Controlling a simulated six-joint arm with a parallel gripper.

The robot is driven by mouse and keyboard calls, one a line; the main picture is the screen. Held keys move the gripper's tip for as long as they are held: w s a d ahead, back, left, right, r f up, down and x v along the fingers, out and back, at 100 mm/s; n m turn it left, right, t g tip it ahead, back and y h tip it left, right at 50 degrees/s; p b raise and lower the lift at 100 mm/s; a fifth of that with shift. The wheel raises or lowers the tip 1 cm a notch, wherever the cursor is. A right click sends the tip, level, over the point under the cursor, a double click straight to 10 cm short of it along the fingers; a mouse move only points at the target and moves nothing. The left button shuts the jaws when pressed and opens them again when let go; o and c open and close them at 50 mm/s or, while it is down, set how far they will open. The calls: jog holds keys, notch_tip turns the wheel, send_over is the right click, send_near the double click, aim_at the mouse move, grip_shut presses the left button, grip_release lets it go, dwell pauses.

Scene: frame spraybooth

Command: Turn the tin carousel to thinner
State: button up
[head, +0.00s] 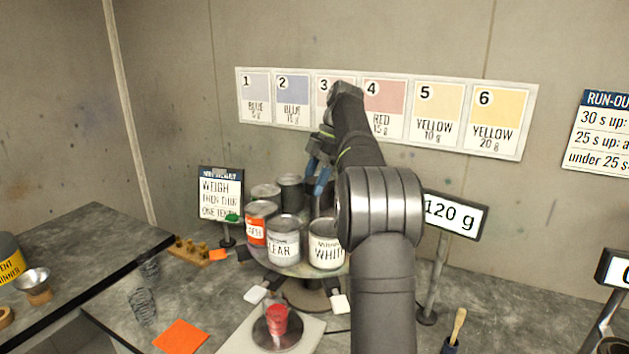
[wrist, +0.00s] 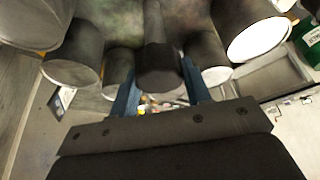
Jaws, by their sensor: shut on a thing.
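The tin carousel (head: 300,268) stands on the bench, a round plate with several tins around it. At its front are a tin with an orange label (head: 256,228), one reading CLEAR (head: 284,247) and one reading WHITE (head: 326,253). Dark and grey tins stand behind, including a dark tin (head: 290,188). No thinner label is readable on the carousel. My gripper (head: 322,178) reaches over the back of the carousel, partly hidden by my arm. In the wrist view its blue fingers (wrist: 160,92) are on either side of a dark post (wrist: 155,62), shut on it, with tins on both sides.
A white pad (head: 235,335) with a red cup (head: 277,321) is in front. A WEIGH sign (head: 220,195) stands left, a 120 g display (head: 453,215) right. An orange sheet (head: 181,336) lies on the bench. A brush (head: 457,328) stands at front right.

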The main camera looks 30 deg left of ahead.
jog(key=shift+n, duration=0.4)
jog(key=o, duration=1.4)
